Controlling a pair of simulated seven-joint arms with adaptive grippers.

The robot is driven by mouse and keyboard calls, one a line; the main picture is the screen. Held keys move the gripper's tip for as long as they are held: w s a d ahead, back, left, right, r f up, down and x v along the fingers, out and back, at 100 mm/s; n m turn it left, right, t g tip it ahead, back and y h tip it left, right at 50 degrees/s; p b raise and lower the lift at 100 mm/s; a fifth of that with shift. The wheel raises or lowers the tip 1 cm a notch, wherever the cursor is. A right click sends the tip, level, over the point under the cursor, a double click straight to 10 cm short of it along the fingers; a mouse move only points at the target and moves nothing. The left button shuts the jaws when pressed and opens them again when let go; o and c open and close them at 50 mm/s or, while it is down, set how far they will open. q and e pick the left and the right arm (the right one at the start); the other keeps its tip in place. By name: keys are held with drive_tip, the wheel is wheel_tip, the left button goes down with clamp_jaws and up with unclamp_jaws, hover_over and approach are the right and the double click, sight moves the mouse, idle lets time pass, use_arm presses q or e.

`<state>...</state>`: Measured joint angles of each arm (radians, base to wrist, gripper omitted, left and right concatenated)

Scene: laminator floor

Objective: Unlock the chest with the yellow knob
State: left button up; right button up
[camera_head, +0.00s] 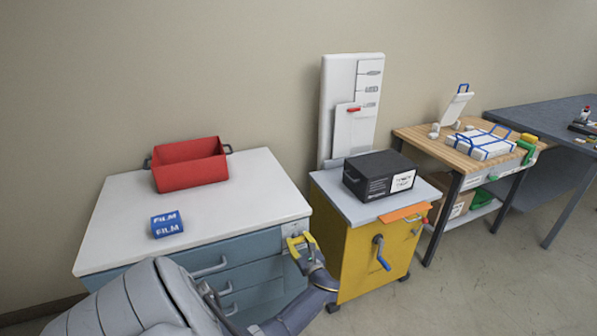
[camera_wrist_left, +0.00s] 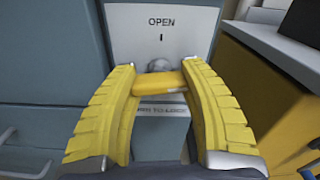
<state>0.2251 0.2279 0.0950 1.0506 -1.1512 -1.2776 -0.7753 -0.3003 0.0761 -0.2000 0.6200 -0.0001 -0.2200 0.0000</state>
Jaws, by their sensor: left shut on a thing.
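The chest (camera_head: 240,250) is a blue-grey drawer unit with a white top, at the left in the head view. The yellow knob (camera_wrist_left: 158,83) is a bar on a grey plate on the chest's front, lying nearly level in the left wrist view. Above it the plate (camera_wrist_left: 160,42) reads OPEN over a short tick mark; lettering below is partly hidden. My left gripper (camera_wrist_left: 160,80) has its yellow fingers shut on the knob, one at each end. In the head view my left gripper (camera_head: 301,240) is at the chest's right front corner and hides the knob.
A red bin (camera_head: 190,165) and a blue FILM box (camera_head: 167,224) stand on the chest top. A yellow cabinet (camera_head: 365,262) with a crank and a black box (camera_head: 380,175) stands close on the right. A wooden bench (camera_head: 425,142) is further right.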

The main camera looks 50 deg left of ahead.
use_arm(q)
drive_tip(key=n, duration=1.1)
drive_tip(key=shift+n, duration=0.3)
drive_tip(key=n, duration=0.3)
drive_tip(key=shift+n, duration=0.8)
use_arm(e)
drive_tip(key=shift+d, duration=0.3)
